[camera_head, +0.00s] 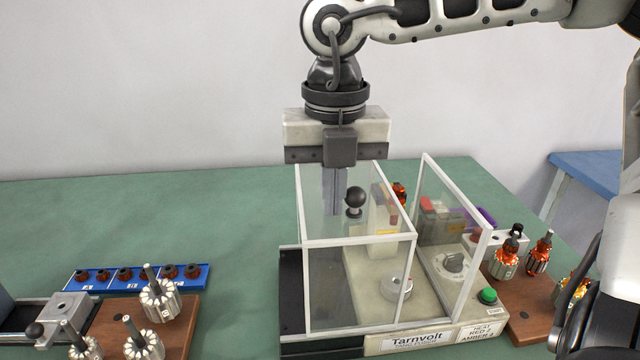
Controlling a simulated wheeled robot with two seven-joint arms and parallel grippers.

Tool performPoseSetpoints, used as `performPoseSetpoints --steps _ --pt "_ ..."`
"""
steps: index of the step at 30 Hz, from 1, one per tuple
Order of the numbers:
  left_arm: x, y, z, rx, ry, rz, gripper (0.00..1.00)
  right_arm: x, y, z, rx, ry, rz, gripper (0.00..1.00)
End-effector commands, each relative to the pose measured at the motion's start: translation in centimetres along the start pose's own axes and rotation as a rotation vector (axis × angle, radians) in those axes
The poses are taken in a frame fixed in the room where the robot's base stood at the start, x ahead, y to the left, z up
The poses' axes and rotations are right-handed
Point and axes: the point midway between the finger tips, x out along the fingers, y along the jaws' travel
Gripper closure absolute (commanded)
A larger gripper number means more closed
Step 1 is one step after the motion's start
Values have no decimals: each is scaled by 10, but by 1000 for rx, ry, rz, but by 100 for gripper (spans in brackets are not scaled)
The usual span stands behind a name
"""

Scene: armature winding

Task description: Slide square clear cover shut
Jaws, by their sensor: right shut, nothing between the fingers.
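The square clear cover (358,241) is a white-framed box of clear panels. It stands over the left part of the Tarnvolt machine (420,338), along a black rail. A separate white-framed clear panel (452,240) stands at the machine's right, with a gap between it and the cover. A black ball knob (355,200) shows through the cover's panels. My right gripper (334,208) points down from above, shut and empty, at the cover's left part beside the knob. Its fingertips show through the clear panel; I cannot tell whether they touch the cover. My left gripper is out of view.
A green button (487,296) sits at the machine's front right. Wound armatures (505,260) stand on a wooden board at the right. Bare armatures (158,300) stand on another board at the left, by a blue tray (140,285). The green table (130,215) is clear behind the tray.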

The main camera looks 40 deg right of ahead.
Motion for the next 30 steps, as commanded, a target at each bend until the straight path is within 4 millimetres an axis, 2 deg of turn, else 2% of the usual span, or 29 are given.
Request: performPoseSetpoints --steps 30 --pt "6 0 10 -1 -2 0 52 1 -82 0 1 -1 3 100"
